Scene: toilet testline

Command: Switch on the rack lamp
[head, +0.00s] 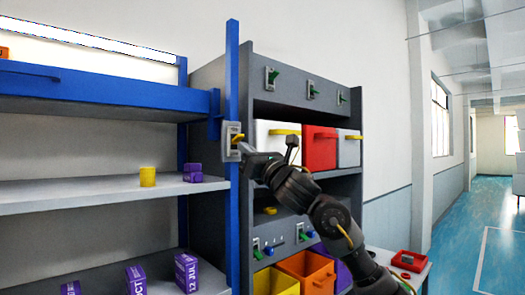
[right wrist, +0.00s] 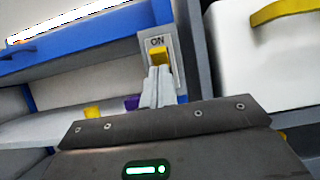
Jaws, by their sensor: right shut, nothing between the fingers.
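The rack lamp (head: 90,39) is a long bright white strip along the top of the blue-framed rack; it also shows in the right wrist view (right wrist: 70,20). Its switch, a grey plate with a yellow lever (head: 238,138), sits on the blue upright post. In the right wrist view the yellow lever (right wrist: 159,56) is just under the word ON. My right gripper (head: 243,150) is shut and empty. Its fingertips are right below the lever, against it or very close; I cannot tell if they touch. My left gripper is not in view.
Right of the post, a grey cabinet (head: 219,75) holds white, red (head: 318,147) and coloured bins, with green-lever switches above and below. A side table (head: 385,258) bears a red tray (head: 410,261).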

